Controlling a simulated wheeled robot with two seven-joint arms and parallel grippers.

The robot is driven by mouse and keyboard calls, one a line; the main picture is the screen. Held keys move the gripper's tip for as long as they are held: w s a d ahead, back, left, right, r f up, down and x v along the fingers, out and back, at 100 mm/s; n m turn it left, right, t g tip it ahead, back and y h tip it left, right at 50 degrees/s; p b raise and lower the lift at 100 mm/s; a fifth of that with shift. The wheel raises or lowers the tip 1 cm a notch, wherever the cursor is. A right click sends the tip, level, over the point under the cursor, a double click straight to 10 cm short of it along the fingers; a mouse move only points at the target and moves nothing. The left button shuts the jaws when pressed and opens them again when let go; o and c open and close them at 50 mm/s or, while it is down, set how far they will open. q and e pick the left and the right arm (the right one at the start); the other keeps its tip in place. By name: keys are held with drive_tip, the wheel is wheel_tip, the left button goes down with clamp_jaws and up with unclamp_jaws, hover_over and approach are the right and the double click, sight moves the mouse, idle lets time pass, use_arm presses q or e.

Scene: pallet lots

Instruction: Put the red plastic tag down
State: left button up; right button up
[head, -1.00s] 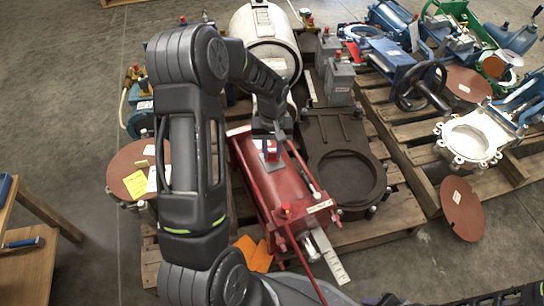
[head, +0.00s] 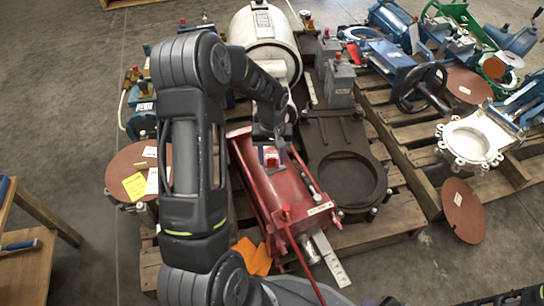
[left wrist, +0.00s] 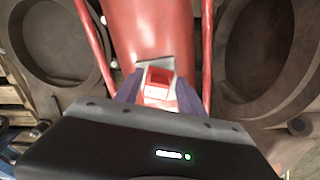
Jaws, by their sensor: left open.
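The red plastic tag (left wrist: 158,84), with a white label part, sits between the fingers of my left gripper (left wrist: 158,92) in the left wrist view. In the head view it shows as a small red and white patch at the fingertips of my left gripper (head: 271,157). The gripper is open, with a finger on either side of the tag. Below is a red cylinder body (head: 266,191) with red rods along its sides. The tag appears to rest at a grey patch on the cylinder; exact contact is hidden. My right gripper is not in view.
A dark flanged valve body (head: 345,180) lies right of the red cylinder on the wooden pallet (head: 400,213). A white tank (head: 266,40) stands behind. A wooden table (head: 30,262) is at the lower left.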

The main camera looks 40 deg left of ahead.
sight(272, 159)
use_arm(q)
drive_tip(key=shift+r, duration=0.1)
wheel_tip(272, 159, up, 12)
drive_tip(key=p, duration=0.4)
drive_tip(key=shift+r, duration=0.1)
idle(0.7)
